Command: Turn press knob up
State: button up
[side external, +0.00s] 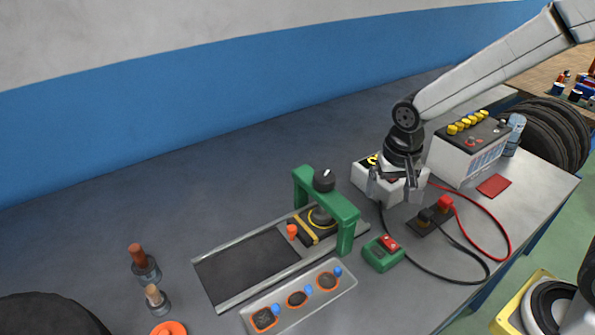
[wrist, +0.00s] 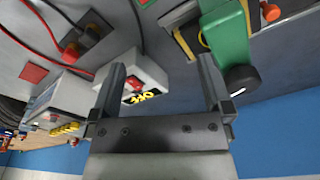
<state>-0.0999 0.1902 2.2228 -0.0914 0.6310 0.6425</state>
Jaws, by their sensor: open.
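The press is a green arch frame (side external: 348,212) with a black round knob (side external: 324,180) on its top. The knob has a small white mark on it. In the wrist view the knob (wrist: 241,79) shows to the right of my gripper's right finger, beside the green frame (wrist: 226,38). My gripper (side external: 392,195) is open and points down, to the right of the press and apart from the knob. In the wrist view nothing is held between the fingers of my gripper (wrist: 161,65).
A white switch box (wrist: 148,72) with a yellow OFF label lies below my gripper. A battery (side external: 464,153), red and black cables and a green box with a red top (side external: 383,253) are nearby. A tray with orange rings (side external: 343,290) lies in front. The back left bench is clear.

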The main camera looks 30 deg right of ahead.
aim_at(323, 176)
jog(key=w+a+r+m+h, duration=0.1)
jog(key=w+a+m, duration=0.2)
jog(key=w+m, duration=0.1)
jog(key=w+a+r+m+g+h, duration=0.1)
jog(key=w+a+m, duration=0.1)
jog(key=w+m, duration=0.2)
jog(key=w+a+r+m+g+h, duration=0.1)
jog(key=w+a+r+m, duration=0.1)
jog(key=w+a+m, duration=0.1)
jog(key=shift+w+a+m, duration=0.2)
jog(key=shift+w+m, duration=0.2)
jog(key=shift+m, duration=0.3)
jog(key=shift+w+a+m, duration=0.15)
jog(key=shift+w+m, duration=0.25)
jog(key=shift+m, duration=0.3)
jog(key=shift+w+a+r+m+h, duration=0.2)
jog(key=shift+w+a+m+h, duration=0.25)
jog(key=shift+m, duration=0.45)
jog(key=shift+x, duration=3.9)
jog(key=shift+s, duration=0.2)
jog(key=c, duration=1.1)
jog(key=shift+c, duration=0.2)
jog(key=shift+n, duration=0.3)
